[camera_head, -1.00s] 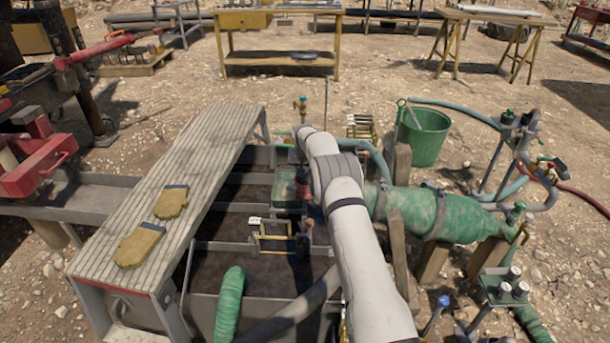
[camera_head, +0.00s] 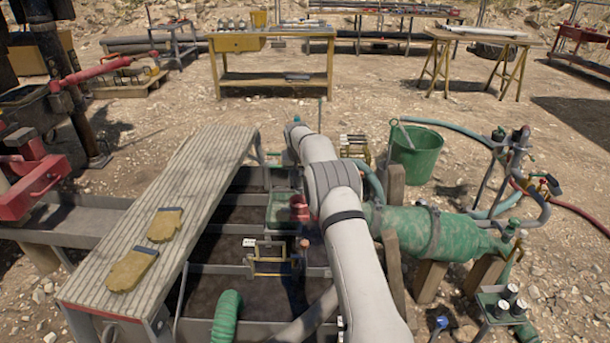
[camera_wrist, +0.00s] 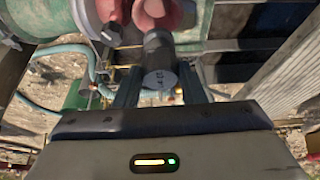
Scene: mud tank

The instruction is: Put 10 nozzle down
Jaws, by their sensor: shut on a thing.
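The nozzle (camera_wrist: 159,62) is a short dark grey cylinder with small, unreadable marks on its near end. In the wrist view it sits between the two fingers of my gripper (camera_wrist: 158,88), which is shut on it. Its far end is close to a red rounded fitting (camera_wrist: 180,14); I cannot tell whether they touch. In the head view my arm hides the gripper and the nozzle. A red part (camera_head: 299,208) shows beside my arm, at a green box on the tank.
A yellow-framed rack (camera_head: 268,266) with a white tag stands over the tank. A ribbed walkway (camera_head: 165,205) with two gloves (camera_head: 133,268) lies to the left. A green cylinder (camera_head: 460,238) and green bucket (camera_head: 416,160) are to the right.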

